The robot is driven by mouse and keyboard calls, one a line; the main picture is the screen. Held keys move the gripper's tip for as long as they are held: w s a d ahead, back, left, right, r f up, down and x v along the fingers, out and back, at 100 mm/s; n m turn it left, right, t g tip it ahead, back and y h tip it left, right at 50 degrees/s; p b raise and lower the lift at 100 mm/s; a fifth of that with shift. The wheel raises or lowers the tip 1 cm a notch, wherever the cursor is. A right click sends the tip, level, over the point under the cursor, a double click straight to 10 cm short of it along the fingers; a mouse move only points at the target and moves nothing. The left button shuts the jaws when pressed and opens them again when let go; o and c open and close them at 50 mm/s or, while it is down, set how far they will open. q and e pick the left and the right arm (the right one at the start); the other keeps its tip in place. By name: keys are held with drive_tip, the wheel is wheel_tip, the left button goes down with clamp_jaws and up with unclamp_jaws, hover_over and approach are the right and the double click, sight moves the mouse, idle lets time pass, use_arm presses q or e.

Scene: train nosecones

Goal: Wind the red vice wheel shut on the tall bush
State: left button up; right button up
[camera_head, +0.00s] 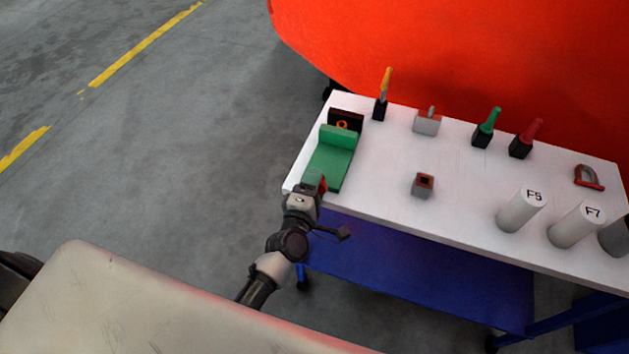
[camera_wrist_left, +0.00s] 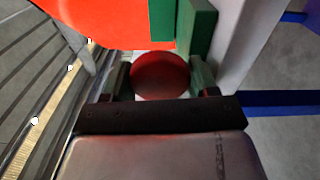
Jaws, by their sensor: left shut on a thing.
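The green vice (camera_head: 331,161) sits at the left end of the white table, with an upright green jaw block (camera_head: 338,137). My left gripper (camera_head: 313,185) is at the vice's near end, shut on the red vice wheel (camera_head: 322,184). In the left wrist view the red wheel (camera_wrist_left: 160,76) sits between the two fingers, with the green vice (camera_wrist_left: 199,28) beyond it. I cannot make out a tall bush in the vice. My right gripper is not in view.
A dark block with an orange ring (camera_head: 345,119) stands behind the green jaw. Screwdriver-like tools stand in black holders (camera_head: 482,138) along the back.

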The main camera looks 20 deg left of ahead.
use_arm(q)
drive_tip(key=m+p, duration=0.2)
drive_tip(key=m, duration=0.4)
drive_tip(key=shift+r+m+p, duration=0.1)
drive_tip(key=shift+m+p, duration=0.2)
drive_tip(key=shift+p, duration=0.05)
drive_tip(key=m+p, duration=0.2)
drive_tip(key=m, duration=0.3)
drive_tip(key=m+p, duration=0.1)
drive_tip(key=m, duration=0.4)
drive_tip(key=shift+d+m, duration=0.15)
drive_tip(key=shift+m, duration=0.25)
drive_tip(key=m, duration=0.6)
drive_tip(key=o, duration=0.9)
drive_tip(key=shift+s, duration=0.1)
